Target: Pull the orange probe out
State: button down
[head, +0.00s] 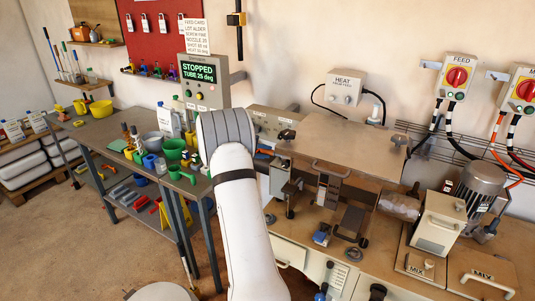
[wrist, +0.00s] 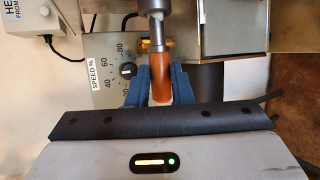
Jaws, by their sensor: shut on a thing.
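The orange probe (wrist: 161,76) stands roughly upright in the middle of the wrist view, with a grey metal part (wrist: 157,30) directly above it. My gripper (wrist: 161,88) has its blue fingers closed on both sides of the orange part. The probe's lower end is hidden between the fingers and behind the gripper body. A brass-coloured fitting (wrist: 146,44) shows just behind the probe; I cannot tell whether they touch. In the head view my white arm hides the gripper, and I cannot make out the probe there.
A speed dial panel (wrist: 108,62) is close behind the fingers on the left. A metal housing (wrist: 236,32) stands close on the right. In the head view, a heat box (head: 345,87) hangs on the wall and a side table (head: 105,131) with bowls is at the left.

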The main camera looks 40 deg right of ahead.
jog(key=shift+w+a, duration=0.25)
jog(key=shift+w, duration=0.55)
jog(key=shift+w+a, duration=0.2)
jog(key=shift+w, duration=0.6)
jog(key=shift+w+a, duration=0.25)
jog(key=shift+w, duration=0.55)
